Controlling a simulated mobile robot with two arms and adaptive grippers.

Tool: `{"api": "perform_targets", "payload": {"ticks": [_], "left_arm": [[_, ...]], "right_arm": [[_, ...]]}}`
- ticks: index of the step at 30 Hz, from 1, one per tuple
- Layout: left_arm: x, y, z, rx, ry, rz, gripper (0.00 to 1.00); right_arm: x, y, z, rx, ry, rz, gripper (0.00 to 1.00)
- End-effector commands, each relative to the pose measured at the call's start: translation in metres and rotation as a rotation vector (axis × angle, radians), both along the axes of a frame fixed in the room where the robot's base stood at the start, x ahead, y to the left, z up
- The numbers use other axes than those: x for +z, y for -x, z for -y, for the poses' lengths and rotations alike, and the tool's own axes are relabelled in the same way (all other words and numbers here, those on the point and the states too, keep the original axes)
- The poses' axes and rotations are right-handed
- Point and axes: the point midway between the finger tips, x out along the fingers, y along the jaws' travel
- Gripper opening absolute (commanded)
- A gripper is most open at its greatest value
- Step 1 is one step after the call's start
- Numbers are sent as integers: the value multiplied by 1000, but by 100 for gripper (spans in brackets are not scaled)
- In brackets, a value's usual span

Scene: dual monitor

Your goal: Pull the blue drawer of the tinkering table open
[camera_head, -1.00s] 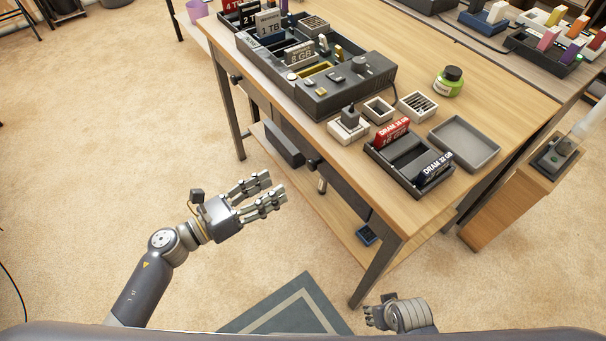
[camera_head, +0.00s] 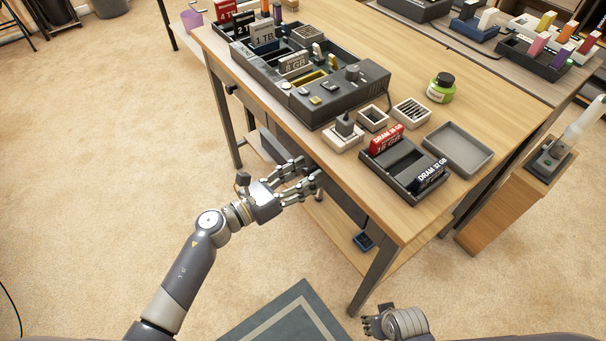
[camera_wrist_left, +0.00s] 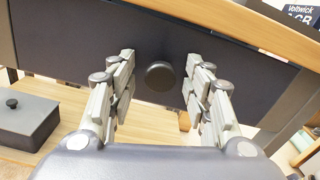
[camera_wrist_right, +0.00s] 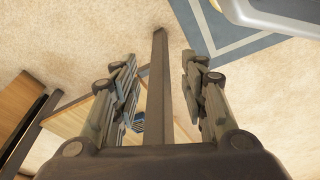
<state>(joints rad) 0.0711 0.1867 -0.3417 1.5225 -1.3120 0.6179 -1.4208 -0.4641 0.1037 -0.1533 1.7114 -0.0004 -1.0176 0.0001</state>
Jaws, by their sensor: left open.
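The tinkering table (camera_head: 400,62) has a wooden top. In the left wrist view, a dark blue-grey drawer front (camera_wrist_left: 72,42) lies under the top's edge, with a round dark knob (camera_wrist_left: 159,76). The drawer looks closed. My left gripper (camera_head: 309,174) is at the table's near side, below the top, and partly hides the drawer in the head view. In the left wrist view its open fingers (camera_wrist_left: 160,82) stand one on each side of the knob, apart from it. My right gripper (camera_head: 373,323) is low, near the bottom of the head view, open and empty, fingers apart in its wrist view (camera_wrist_right: 160,85).
The table top holds a dark device (camera_head: 335,95), a tray with DRAM modules (camera_head: 405,165), a grey tray (camera_head: 458,148) and a green jar (camera_head: 441,88). A table leg (camera_head: 375,278) stands right of my left gripper. A lower shelf carries a dark box (camera_wrist_left: 30,122).

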Motion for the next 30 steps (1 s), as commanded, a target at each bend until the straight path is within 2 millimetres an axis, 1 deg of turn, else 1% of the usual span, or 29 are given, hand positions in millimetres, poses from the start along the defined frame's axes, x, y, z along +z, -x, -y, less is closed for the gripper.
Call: {"api": "perform_targets", "payload": {"ticks": [4,10,16,20,24,26,30], "left_arm": [[0,0,0,0,1,-1,46],[0,0,0,0,1,-1,1],[0,1,-1,1,0,-1,0],[-1,5,-7,1,0,-2,0],[-3,16,-21,0,-2,-3,0],[-3,22,-31,1,-2,-3,0],[-4,41,-55,0,-4,-3,0]], "right_arm": [[0,0,0,0,0,0,40],[0,0,0,0,0,0,40],[-1,0,0,0,-1,-1,40],[-2,1,0,0,0,-4,40],[2,-2,0,-1,0,-3,40],[12,-4,-1,-3,-2,7,40],[29,-9,-1,-4,-3,17,40]]}}
